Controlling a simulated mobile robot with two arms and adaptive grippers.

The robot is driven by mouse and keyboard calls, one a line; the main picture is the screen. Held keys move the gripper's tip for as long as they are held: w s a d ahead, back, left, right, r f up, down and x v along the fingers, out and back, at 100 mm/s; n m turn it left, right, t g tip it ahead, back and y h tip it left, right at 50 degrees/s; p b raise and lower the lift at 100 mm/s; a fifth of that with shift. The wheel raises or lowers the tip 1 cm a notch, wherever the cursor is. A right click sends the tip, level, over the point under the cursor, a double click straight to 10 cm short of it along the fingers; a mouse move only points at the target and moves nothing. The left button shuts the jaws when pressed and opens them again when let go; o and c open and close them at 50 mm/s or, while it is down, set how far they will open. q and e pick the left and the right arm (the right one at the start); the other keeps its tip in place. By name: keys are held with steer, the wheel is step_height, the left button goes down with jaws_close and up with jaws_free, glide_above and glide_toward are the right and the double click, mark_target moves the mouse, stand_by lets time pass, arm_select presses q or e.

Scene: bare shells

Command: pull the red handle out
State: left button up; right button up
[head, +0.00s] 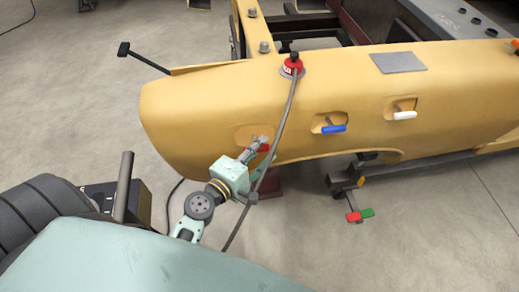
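The red handle (264,148) sits in a shallow recess at the lower left of the yellow shell (190,100), and is partly hidden by my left gripper. My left gripper (260,157) is right at the handle, with its fingers spread apart. One finger is near the red lever and the other is lower, by the shell's bottom edge. I cannot tell whether either finger touches the handle. My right gripper is not in view.
A blue handle (334,129) and a white handle (404,115) sit in recesses further right. A grey cable (270,150) from a red-based knob (291,67) hangs down across the shell beside my gripper. Red and green pedals (360,215) are below. A black tyre (40,210) is at left.

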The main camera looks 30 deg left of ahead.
arm_select(q)
steer(key=v, duration=0.7)
steer(key=shift+s, duration=0.3)
steer(key=s+d+f+m+g, duration=0.2)
steer(key=s+f+m+g, duration=0.1)
steer(key=f, duration=0.7)
steer(key=s+d+f+m+g, duration=0.1)
steer(key=s+f+m+g, duration=0.15)
steer(key=f, duration=0.85)
steer(key=s+d+f+m+g, duration=0.2)
steer(key=s+f+m, duration=0.1)
steer(key=f, duration=0.7)
steer(key=s+a+f+m+g+y+b, duration=0.1)
steer(key=s+f+m+g, duration=0.3)
steer(key=s+f, duration=0.6)
steer(key=s+a+f+m+g+y, duration=0.1)
steer(key=s+a+f+m+g, duration=0.2)
steer(key=s+f+m, duration=0.5)
steer(key=s+a+f, duration=0.1)
steer(key=s+f, duration=0.1)
steer(key=s, duration=0.4)
steer(key=shift+g+y+b, duration=0.3)
steer(key=shift+g+b, duration=0.05)
steer(key=shift+b, duration=0.05)
